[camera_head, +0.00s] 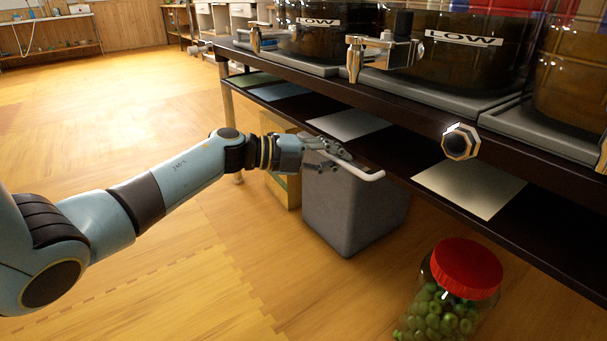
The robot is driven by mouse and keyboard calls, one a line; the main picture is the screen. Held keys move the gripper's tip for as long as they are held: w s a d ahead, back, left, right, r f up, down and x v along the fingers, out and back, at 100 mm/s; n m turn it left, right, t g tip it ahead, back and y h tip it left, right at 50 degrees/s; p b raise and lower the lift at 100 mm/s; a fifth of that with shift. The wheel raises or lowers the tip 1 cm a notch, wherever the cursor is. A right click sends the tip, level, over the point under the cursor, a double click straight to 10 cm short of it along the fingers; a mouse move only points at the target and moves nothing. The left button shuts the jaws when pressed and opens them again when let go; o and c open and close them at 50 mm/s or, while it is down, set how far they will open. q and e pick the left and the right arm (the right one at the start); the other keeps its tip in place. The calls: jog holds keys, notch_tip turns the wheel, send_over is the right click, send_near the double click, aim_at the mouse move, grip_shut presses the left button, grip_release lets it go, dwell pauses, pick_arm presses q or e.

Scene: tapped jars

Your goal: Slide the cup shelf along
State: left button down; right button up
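The cup shelf (398,167) is the dark board below the jar counter, with several flat mats on it. A pale bar handle (362,175) sticks out along its front edge. My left gripper (334,160) is at the left end of this handle, with its fingers close around or beside the bar. Whether the fingers press on the bar is too small to tell. My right gripper is not in view.
Large dark jars with LOW labels (464,38) and metal taps (355,57) stand on the counter above. Below the shelf are a grey bin (345,210), a yellow box (283,187) and a red-lidded jar (465,268) of green items. The wooden floor at left is clear.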

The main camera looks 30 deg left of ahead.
aim_at(378, 138)
pick_arm(q)
jog(key=w+d+b, duration=0.1)
jog(key=w, duration=0.2)
jog(key=w+d+b, duration=0.1)
jog(key=w, duration=0.3)
jog(key=w+d, duration=0.2)
jog(key=w, duration=0.1)
jog(key=shift+w+d+f+b, duration=0.1)
jog(key=shift+w+b, duration=0.2)
jog(key=shift+b, duration=0.1)
jog(key=shift+w+d, duration=0.2)
jog(key=shift+w, duration=0.3)
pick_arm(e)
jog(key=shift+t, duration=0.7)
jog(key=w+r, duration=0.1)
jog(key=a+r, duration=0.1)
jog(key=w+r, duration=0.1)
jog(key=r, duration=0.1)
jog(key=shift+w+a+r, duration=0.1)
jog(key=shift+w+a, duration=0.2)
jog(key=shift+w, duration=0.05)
pick_arm(q)
jog(key=c, duration=1.7)
grip_release()
jog(key=shift+a, duration=0.1)
jog(key=o, duration=0.3)
jog(key=shift+s, duration=0.1)
jog(key=v, duration=1.2)
